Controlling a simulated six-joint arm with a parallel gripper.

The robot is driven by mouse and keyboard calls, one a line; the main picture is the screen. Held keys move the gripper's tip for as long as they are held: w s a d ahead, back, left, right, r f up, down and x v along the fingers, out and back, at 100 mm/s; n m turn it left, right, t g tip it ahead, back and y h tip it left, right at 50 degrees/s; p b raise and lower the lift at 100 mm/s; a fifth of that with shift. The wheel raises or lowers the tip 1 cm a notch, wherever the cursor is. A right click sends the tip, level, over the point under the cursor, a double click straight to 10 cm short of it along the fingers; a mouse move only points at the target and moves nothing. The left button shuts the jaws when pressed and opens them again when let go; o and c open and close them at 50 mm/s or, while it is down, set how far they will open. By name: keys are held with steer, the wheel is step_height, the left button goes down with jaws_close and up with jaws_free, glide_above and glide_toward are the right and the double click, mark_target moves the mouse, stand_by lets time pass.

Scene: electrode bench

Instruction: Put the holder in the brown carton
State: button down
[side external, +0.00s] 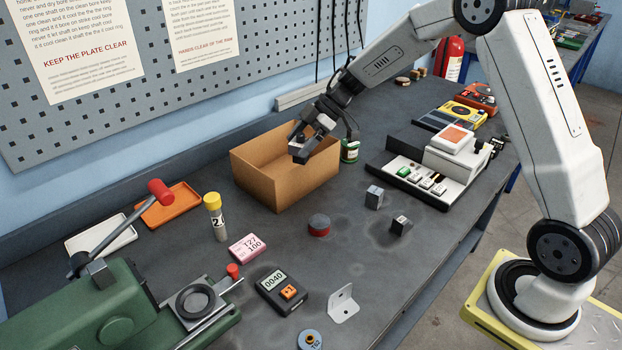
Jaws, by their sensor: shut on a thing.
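The brown carton (277,188) stands open-topped on the dark bench near the back wall. My gripper (301,146) is over the carton's opening, with its dark fingers pointing down near the rim level. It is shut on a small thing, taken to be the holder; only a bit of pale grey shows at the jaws. The fingers hide most of it, so its shape and tilt cannot be told. I cannot tell whether it touches the carton.
A green-labelled jar (350,151) stands close at the carton's right. A yellow-capped tube (215,217), a red-and-grey puck (319,225) and two metal cubes (374,197) stand in front. A white device (430,170) is at right; a green machine (110,310) is front left.

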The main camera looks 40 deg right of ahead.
steer(key=shift+w+d+f, duration=0.1)
steer(key=shift+w+f, duration=1.45)
steer(key=shift+w, duration=0.65)
steer(key=shift+w+a+f, duration=0.1)
steer(key=shift+w+f, duration=1.4)
steer(key=shift+w, duration=0.75)
steer(key=shift+w+d+f, duration=0.1)
steer(key=shift+w+f, duration=1.45)
steer(key=shift+w, duration=0.65)
steer(key=shift+f, duration=0.1)
steer(key=shift+w+f, duration=0.15)
steer(key=shift+f, duration=1.5)
steer(key=shift+f, duration=0.15)
jaws_free()
